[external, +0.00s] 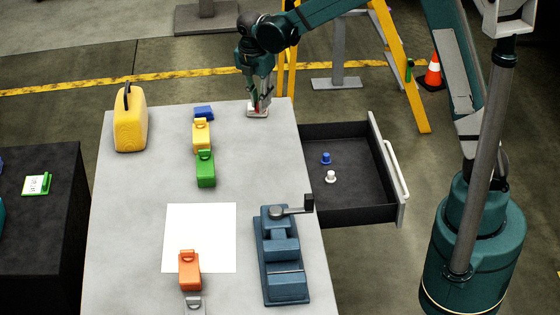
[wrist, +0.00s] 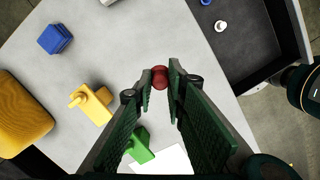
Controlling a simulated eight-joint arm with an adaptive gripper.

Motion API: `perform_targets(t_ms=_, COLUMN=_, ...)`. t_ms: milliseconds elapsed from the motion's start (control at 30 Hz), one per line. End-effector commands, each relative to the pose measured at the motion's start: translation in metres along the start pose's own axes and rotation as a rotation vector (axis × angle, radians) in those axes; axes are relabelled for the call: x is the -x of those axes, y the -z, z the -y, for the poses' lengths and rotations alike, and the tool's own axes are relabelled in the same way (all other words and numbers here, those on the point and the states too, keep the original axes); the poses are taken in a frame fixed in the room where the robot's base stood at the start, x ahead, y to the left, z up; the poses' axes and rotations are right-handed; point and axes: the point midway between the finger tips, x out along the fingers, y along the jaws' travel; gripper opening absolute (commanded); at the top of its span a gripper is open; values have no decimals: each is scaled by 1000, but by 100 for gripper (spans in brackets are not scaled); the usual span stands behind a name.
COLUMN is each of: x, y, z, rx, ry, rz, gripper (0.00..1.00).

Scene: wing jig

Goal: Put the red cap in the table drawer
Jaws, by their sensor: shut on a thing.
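The red cap (wrist: 160,77) is between the fingertips of my gripper (wrist: 160,80) in the wrist view. My gripper is shut on it, and the fingers hide part of its sides. In the external view my gripper (external: 258,108) points down at the table's far right corner, low over the surface; I cannot tell whether the cap touches the table. The table drawer (external: 365,211) is pulled open on the right side of the table. A blue cap (external: 326,158) and a white cap (external: 331,176) stand inside it, with bare floor around them.
A blue vise (external: 282,262) stands at the table's right edge, its handle near the drawer. Blue, yellow, green (external: 206,170) and orange (external: 190,268) blocks form a line along the table. A yellow jerrycan (external: 130,128) stands at the far left. A white sheet (external: 202,225) lies mid-table.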

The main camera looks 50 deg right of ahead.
Motion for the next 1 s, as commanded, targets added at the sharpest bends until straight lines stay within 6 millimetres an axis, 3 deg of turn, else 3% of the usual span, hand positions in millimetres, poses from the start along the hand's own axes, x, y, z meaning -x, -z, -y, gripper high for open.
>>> perform_targets(t_ms=1000, x=3, y=-30, z=186, rx=-121, ry=19, rz=0, gripper=8)
